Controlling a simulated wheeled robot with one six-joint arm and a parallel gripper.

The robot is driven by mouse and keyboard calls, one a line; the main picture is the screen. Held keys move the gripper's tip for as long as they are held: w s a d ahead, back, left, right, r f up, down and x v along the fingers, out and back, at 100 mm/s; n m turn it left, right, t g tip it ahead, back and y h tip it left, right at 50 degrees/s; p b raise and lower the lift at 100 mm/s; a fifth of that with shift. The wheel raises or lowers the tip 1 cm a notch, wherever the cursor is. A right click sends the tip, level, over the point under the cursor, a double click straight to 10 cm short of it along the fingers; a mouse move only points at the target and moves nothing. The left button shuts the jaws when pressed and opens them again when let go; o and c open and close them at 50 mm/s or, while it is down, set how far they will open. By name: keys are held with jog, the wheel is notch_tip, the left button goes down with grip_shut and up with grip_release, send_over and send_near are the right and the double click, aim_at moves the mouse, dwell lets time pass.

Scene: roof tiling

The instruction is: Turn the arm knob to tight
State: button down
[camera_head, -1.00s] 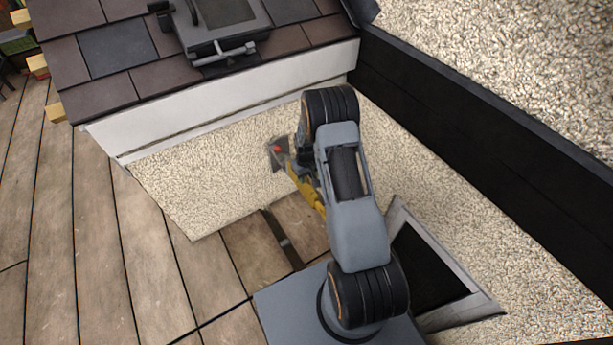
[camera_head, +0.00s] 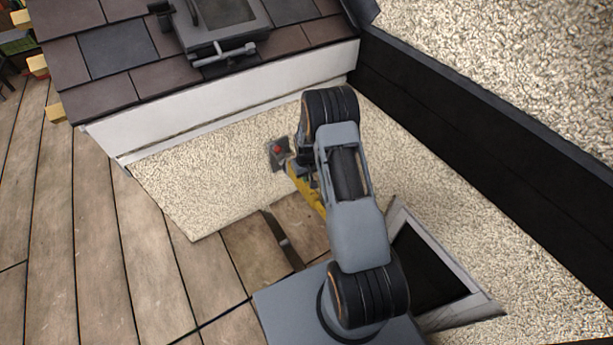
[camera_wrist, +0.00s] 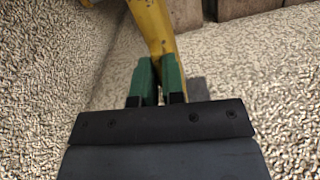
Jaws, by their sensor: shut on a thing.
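A yellow arm (camera_head: 307,192) shows beside and partly behind my own arm in the head view, with a grey plate bearing a red part (camera_head: 278,150) near its far end. In the wrist view the yellow arm (camera_wrist: 152,25) comes down from the top to my gripper (camera_wrist: 158,68). The two green fingers are close together at its lower part, with a narrow dark gap between them. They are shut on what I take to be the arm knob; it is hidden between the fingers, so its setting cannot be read. My arm hides the gripper in the head view.
A tiled roof (camera_head: 120,50) with a dark roof window frame (camera_head: 225,40) lies at the back left. A white board (camera_head: 220,105) edges it. Wooden planks (camera_head: 95,240) cover the left. A dark beam (camera_head: 480,140) runs along the right, and a framed opening (camera_head: 435,270) lies beside my base.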

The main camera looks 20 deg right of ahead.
jog(key=m, duration=1.2)
jog(key=shift+m, duration=2.1)
jog(key=c, duration=1.2)
grip_release()
notch_tip(320, 180, up, 14)
jog(key=p, duration=0.4)
jog(key=shift+f, duration=0.1)
